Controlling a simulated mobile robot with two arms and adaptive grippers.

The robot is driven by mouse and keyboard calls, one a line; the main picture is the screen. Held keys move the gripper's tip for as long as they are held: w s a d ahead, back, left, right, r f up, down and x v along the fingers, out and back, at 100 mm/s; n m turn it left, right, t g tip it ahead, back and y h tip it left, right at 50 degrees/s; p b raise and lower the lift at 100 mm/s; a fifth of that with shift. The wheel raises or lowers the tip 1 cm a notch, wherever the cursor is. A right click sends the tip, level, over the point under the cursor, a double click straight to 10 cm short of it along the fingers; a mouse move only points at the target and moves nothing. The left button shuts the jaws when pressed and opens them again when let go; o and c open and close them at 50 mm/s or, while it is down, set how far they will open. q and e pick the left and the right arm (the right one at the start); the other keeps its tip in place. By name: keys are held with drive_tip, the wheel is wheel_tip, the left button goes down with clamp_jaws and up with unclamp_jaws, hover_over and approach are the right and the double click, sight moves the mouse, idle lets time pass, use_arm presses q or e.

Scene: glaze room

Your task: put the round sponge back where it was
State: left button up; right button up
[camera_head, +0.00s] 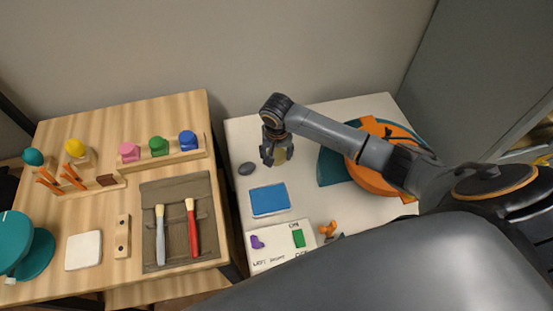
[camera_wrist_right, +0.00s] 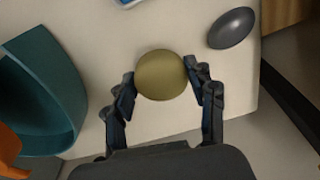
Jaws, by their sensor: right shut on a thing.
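The round sponge (camera_wrist_right: 161,75) is dull yellow and sits between the two fingers of my right gripper (camera_wrist_right: 160,88) in the right wrist view. Both fingers touch its sides, so the gripper is shut on it. In the head view my right gripper (camera_head: 273,157) hangs over the far left part of the white table, and the sponge (camera_head: 281,156) shows partly behind its fingers. I cannot tell whether the sponge touches the table. My left gripper is not in view.
A dark grey oval (camera_head: 247,169) lies left of the gripper. A blue tray (camera_head: 270,200) is nearer. A teal container (camera_head: 334,167) and an orange round thing (camera_head: 378,182) stand to the right. A wooden table (camera_head: 100,235) with tools is on the left.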

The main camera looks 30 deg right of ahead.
sight(277, 160)
drive_tip(key=shift+f, duration=1.6)
drive_tip(key=shift+f, duration=0.1)
drive_tip(key=o, duration=1.1)
drive_tip(key=r, duration=0.8)
drive_tip(key=s+r, duration=0.1)
drive_tip(key=r, duration=0.3)
drive_tip(key=shift+s+a+r+p, duration=0.1)
drive_tip(key=shift+a+p, duration=0.15)
drive_tip(key=shift+p, duration=0.15)
